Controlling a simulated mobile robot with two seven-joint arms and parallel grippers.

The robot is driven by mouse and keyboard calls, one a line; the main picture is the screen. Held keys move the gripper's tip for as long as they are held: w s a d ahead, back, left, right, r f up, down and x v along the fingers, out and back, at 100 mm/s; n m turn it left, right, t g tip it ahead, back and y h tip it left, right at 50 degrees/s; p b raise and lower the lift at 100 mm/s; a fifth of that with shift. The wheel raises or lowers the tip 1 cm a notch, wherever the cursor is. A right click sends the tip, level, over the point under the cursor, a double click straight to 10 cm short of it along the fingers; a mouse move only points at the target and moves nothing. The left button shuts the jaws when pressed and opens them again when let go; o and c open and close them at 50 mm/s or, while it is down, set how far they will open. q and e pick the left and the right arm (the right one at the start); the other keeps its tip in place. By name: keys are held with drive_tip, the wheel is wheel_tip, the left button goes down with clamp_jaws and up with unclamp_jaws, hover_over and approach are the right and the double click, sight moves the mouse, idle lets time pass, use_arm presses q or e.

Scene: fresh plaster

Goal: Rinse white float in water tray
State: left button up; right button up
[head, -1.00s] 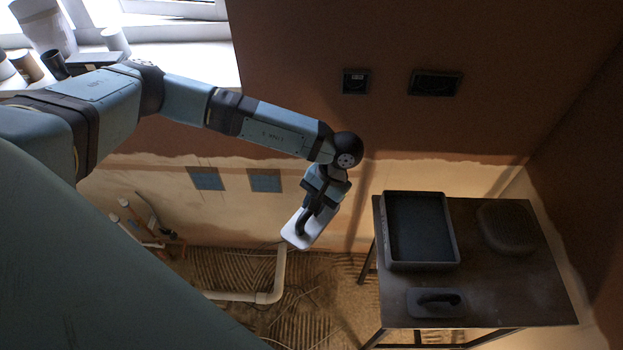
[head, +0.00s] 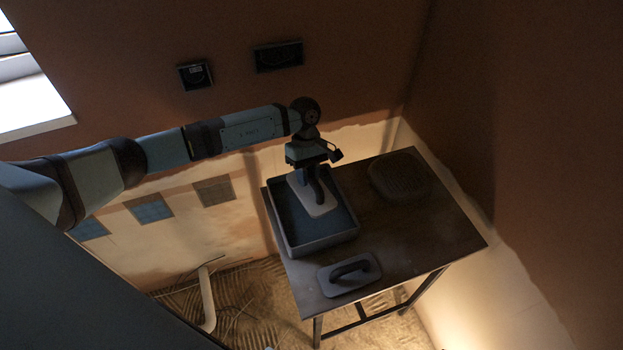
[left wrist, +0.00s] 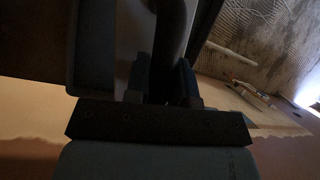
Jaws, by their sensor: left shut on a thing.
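The white float (head: 308,203) is a pale flat plate with a dark handle. My left gripper (head: 315,172) is shut on its handle and holds it over the water tray (head: 322,243). The tray is a dark rectangular tub on the table. I cannot tell whether the float touches the water. In the left wrist view my left gripper (left wrist: 165,80) closes around the dark handle, with the image very dim. My right gripper is not in view.
A second, grey float (head: 335,283) lies on the table (head: 425,240) in front of the tray. A dark rounded object (head: 400,176) sits at the table's back right. Dark wall boxes (head: 278,56) are above. A pipe (head: 207,300) stands on the floor at left.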

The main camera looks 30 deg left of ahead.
sight(308, 190)
use_arm(q)
drive_tip(key=shift+s+a+f, duration=0.1)
drive_tip(key=shift+f, duration=0.65)
drive_tip(key=shift+f+b, duration=0.85)
drive_tip(key=shift+f, duration=1.35)
drive_tip(key=shift+f, duration=0.2)
drive_tip(key=shift+f+b, duration=0.3)
drive_tip(key=shift+b, duration=0.3)
drive_tip(key=shift+f+b, duration=0.1)
drive_tip(key=shift+b, duration=0.3)
idle(0.5)
